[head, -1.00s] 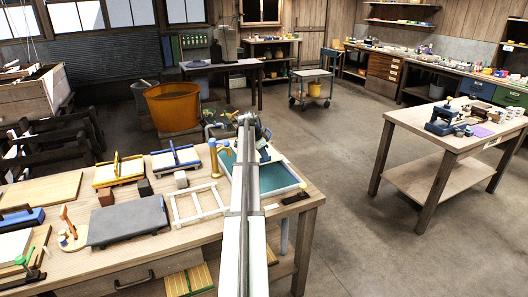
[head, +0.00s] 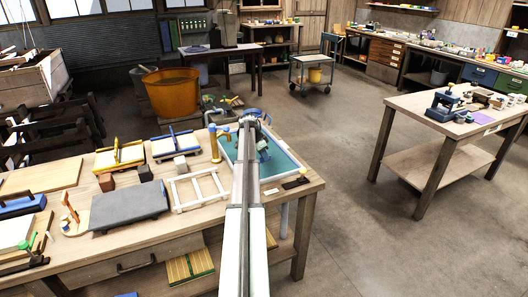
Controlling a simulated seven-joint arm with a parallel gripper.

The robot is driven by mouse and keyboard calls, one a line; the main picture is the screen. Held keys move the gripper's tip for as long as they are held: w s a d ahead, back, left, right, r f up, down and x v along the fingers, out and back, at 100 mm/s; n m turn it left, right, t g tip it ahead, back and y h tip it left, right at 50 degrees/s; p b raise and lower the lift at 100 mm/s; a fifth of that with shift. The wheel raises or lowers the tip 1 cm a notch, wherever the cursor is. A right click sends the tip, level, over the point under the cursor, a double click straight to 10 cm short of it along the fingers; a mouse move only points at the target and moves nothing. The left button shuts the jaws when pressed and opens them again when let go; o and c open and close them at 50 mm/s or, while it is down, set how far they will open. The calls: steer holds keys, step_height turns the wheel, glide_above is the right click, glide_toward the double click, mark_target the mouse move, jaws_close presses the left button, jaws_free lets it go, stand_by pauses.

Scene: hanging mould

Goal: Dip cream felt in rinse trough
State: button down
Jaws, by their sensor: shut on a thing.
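The rinse trough (head: 287,166) is a pale-rimmed basin with teal water at the right end of the near bench, partly behind my arm. My gripper (head: 263,152) is over the trough, small and half hidden beside my arm. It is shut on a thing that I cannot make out. I cannot pick out the cream felt, and I cannot tell whether anything touches the water.
Left of the trough on the bench (head: 205,226) are a white frame (head: 199,187), a grey slab (head: 129,207), and yellow (head: 119,157) and blue (head: 175,146) framed trays. A dark-handled item (head: 295,183) lies at the trough's front right. An orange tub (head: 172,95) stands behind. Open floor lies right.

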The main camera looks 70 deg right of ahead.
mark_target(264, 162)
steer(key=shift+f, duration=1.75)
